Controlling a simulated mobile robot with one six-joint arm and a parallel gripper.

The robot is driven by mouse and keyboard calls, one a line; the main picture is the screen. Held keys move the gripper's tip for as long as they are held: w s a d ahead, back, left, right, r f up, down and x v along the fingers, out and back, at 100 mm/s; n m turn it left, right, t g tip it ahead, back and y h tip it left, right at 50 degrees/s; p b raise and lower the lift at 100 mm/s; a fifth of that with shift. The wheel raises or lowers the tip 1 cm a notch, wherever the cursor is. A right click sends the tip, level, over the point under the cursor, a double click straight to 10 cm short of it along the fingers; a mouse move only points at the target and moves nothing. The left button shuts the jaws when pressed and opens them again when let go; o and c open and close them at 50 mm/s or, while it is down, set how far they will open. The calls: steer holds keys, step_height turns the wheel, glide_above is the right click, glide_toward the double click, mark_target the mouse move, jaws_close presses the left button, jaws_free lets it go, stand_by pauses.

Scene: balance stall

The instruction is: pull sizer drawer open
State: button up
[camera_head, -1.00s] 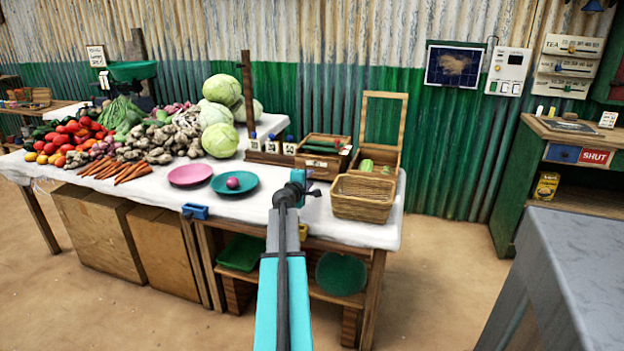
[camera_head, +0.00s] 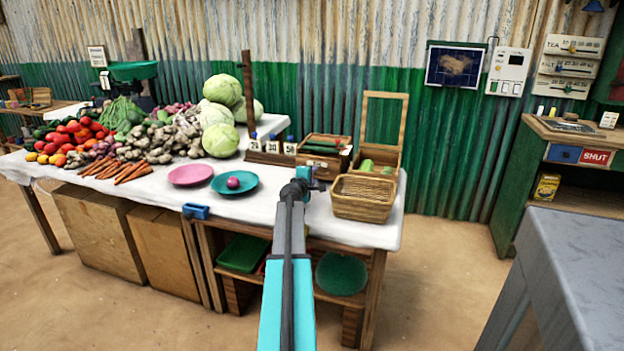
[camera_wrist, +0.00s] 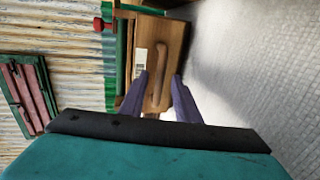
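The sizer drawer shows in the wrist view as a wooden front (camera_wrist: 178,50) with a curved wooden handle (camera_wrist: 163,65) and a white label beside it. In the head view, its wooden box (camera_head: 331,139) stands on the white-covered table, partly behind my arm's end. My gripper (camera_wrist: 160,76) is open, its two purple fingers pointing at the drawer front. The handle appears between the fingers in the picture; I cannot tell whether they are around it or short of it. In the head view my gripper (camera_head: 309,180) is near the box, its fingers not clear. The drawer looks shut.
A wicker basket (camera_head: 363,207) stands close to the right of my gripper. A teal plate (camera_head: 222,187) with a small purple vegetable and a pink plate (camera_head: 190,174) lie to the left. An open wooden box (camera_head: 391,157) stands behind the basket.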

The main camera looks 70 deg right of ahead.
steer(key=shift+c, duration=0.4)
jaws_close()
steer(key=shift+a, duration=0.5)
steer(key=shift+d, duration=0.3)
steer(key=f+b+v, duration=0.1)
steer(key=v, duration=0.4)
steer(key=f+b+v, duration=0.1)
steer(key=v, duration=0.4)
steer(key=f+b+v, duration=0.1)
steer(key=v, duration=0.4)
steer(key=shift+s+a+f+b, duration=0.15)
steer(key=shift+a+b, duration=0.15)
steer(key=shift+a, duration=0.4)
